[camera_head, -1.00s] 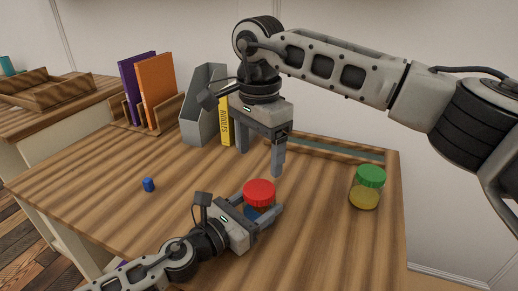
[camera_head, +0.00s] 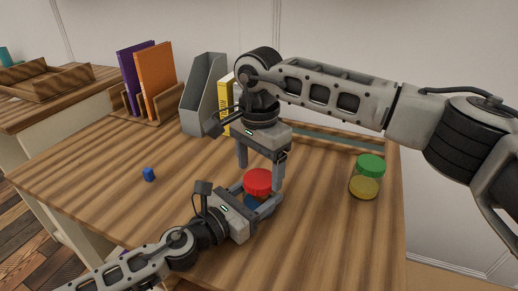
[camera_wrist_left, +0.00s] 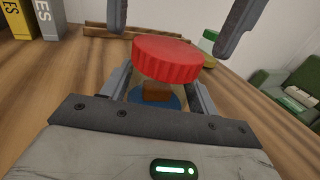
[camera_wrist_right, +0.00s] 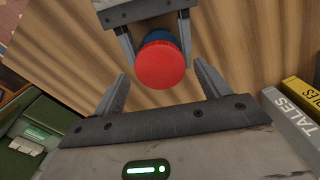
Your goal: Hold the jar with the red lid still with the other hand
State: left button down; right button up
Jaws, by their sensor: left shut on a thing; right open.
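The jar with the red lid (camera_head: 258,182) stands on the wooden table. In the left wrist view its lid (camera_wrist_left: 167,58) is at the centre, with something brown and blue visible below it. My left gripper (camera_head: 265,205) is shut on the jar's body from the side, one finger on each side. My right gripper (camera_head: 260,177) points down from above, open, its fingers to either side of the red lid and apart from it. In the right wrist view the lid (camera_wrist_right: 160,65) lies beyond the open fingertips. The jar's lower body is partly hidden.
A jar with a green lid (camera_head: 368,177) stands at the right of the table. A small blue object (camera_head: 149,174) lies at the left. A grey file holder (camera_head: 203,95), a yellow book (camera_head: 226,103) and a rack with purple and orange books (camera_head: 155,78) stand at the back.

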jog(key=shift+f, duration=0.9)
jog(key=shift+c, duration=0.2)
jog(key=c, duration=0.9)
jog(key=m, duration=0.4)
jog(key=shift+c, duration=0.2)
jog(key=m, duration=1.2)
jog(key=shift+m, duration=0.4)
jog(key=m, duration=0.4)
jog(key=shift+m, duration=0.4)
jog(key=m, duration=0.4)
jog(key=o, duration=1.2)
jog(key=shift+c, duration=0.2)
